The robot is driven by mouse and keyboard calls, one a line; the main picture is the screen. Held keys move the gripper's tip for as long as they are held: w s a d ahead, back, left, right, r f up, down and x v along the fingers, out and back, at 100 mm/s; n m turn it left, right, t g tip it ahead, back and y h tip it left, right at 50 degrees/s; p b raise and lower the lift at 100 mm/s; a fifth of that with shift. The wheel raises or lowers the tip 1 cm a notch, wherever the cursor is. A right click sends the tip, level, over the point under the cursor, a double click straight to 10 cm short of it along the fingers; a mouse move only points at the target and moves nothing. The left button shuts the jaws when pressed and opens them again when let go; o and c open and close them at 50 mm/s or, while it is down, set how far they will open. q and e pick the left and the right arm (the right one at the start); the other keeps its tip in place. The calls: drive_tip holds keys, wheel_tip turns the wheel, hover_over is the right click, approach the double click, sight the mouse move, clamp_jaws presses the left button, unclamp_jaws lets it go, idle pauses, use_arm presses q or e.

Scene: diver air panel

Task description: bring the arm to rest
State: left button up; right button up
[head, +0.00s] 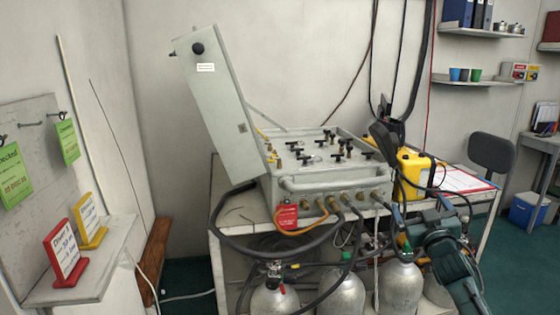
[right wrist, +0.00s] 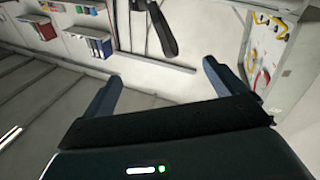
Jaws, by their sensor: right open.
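My right gripper (head: 421,210) is at the lower right of the head view, in front of the right part of the cart. Its blue fingers stand apart with nothing between them. In the right wrist view the open jaws (right wrist: 160,78) are also empty, with a pale wall beyond them. The grey air panel (head: 325,185) stands on the cart with its lid (head: 220,105) raised, left of my right gripper. A red tag (head: 287,217) hangs at its front. My left gripper is not in view.
Gas cylinders (head: 343,290) and looping hoses crowd the cart's lower part beside my right arm. A yellow case (head: 413,170) and a clipboard (head: 462,181) lie behind the gripper. A chair (head: 492,152) is at right. Upright signs (head: 64,252) stand on the left shelf.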

drive_tip(key=s+a+f+g+y, duration=0.1)
drive_tip(key=s+a+f+g, duration=0.2)
drive_tip(key=f, duration=0.4)
drive_tip(key=s+a+f+n+y, duration=0.1)
drive_tip(key=s+a+f, duration=0.2)
drive_tip(key=s+f, duration=0.25)
drive_tip(key=s+a+f+g+y, duration=0.1)
drive_tip(key=s+a+f+g, duration=0.2)
drive_tip(key=f, duration=0.4)
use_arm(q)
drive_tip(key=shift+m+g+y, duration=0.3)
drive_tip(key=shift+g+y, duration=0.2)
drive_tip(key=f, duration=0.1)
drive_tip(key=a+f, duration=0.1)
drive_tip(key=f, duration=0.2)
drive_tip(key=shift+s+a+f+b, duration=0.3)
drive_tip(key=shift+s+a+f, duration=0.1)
use_arm(e)
drive_tip(key=s+a+f+g, duration=0.1)
drive_tip(key=s+a+f, duration=0.2)
drive_tip(key=s, duration=0.6)
drive_tip(key=s+a+f+g+y, duration=0.1)
drive_tip(key=s+a+f, duration=0.2)
drive_tip(key=s, duration=0.6)
drive_tip(key=s+a+f+g+y, duration=0.1)
drive_tip(key=s+a+f, duration=0.2)
drive_tip(key=s, duration=0.6)
drive_tip(key=shift+s+a+f+m, duration=0.3)
drive_tip(key=shift+s+a, duration=0.1)
drive_tip(key=shift+a, duration=0.65)
